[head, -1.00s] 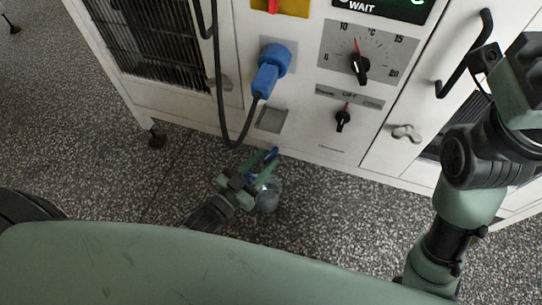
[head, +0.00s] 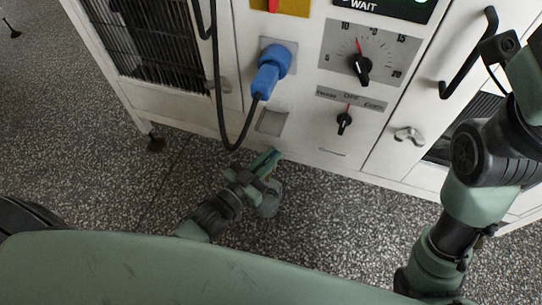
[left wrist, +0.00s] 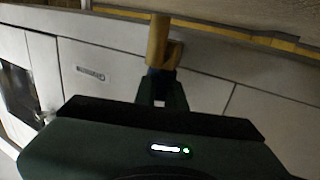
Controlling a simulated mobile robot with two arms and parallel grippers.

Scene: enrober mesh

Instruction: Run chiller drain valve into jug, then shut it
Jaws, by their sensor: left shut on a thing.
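My left gripper (head: 266,163) is low in front of the chiller's (head: 304,120) bottom edge. In the left wrist view the brass drain valve (left wrist: 158,42) points toward my left gripper (left wrist: 160,97), with a bit of its blue handle (left wrist: 153,82) between the fingers. The gripper is shut on that handle. A rounded, greyish clear thing, apparently the jug (head: 270,203), shows beside and below the gripper in the head view. It is partly covered, and I cannot see whether it holds water.
The chiller front has a blue plug (head: 269,72) with a hanging black cable (head: 222,100), a temperature dial (head: 361,65) and a smaller selector (head: 344,122). A black door handle (head: 472,55) and a metal latch (head: 408,135) are at the right. Speckled floor (head: 110,200) is clear at left.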

